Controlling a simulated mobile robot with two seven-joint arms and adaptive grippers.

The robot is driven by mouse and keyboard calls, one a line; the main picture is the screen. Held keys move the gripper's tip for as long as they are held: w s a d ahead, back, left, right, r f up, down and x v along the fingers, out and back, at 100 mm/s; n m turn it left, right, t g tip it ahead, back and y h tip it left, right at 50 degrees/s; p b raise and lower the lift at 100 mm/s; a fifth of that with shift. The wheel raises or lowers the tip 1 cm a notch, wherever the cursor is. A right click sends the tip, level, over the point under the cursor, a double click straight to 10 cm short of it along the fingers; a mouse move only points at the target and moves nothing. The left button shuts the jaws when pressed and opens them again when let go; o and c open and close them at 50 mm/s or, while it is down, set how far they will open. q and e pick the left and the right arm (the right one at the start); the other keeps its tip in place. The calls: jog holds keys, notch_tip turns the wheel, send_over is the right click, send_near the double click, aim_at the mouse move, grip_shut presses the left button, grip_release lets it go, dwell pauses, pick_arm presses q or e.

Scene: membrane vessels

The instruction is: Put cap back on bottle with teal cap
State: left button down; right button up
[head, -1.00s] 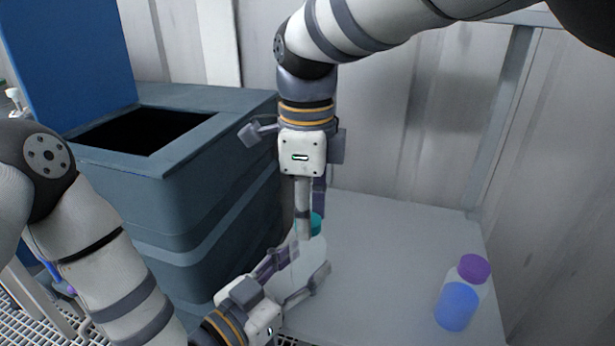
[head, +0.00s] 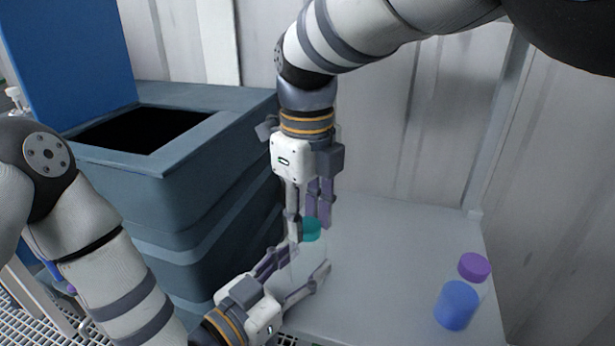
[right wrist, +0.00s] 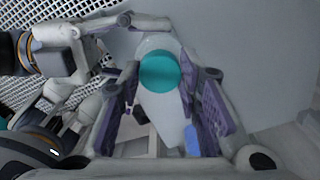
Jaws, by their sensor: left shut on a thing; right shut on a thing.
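The translucent bottle (head: 307,263) stands upright at the left edge of the pale table. Its teal cap (head: 313,230) is at the bottle's top; I cannot tell how tightly it sits. My left gripper (head: 300,275) is shut around the bottle's body from the lower left. My right gripper (head: 310,226) points down from above and is shut on the teal cap. In the right wrist view the round teal cap (right wrist: 160,72) lies between its two fingers, with the clear bottle's shoulder (right wrist: 158,43) showing behind it.
The table's middle is clear.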

jog(key=m, duration=0.4)
jog(key=o, duration=0.7)
jog(key=shift+o, duration=0.2)
jog(key=shift+r, duration=2.3)
jog(key=shift+c, duration=0.3)
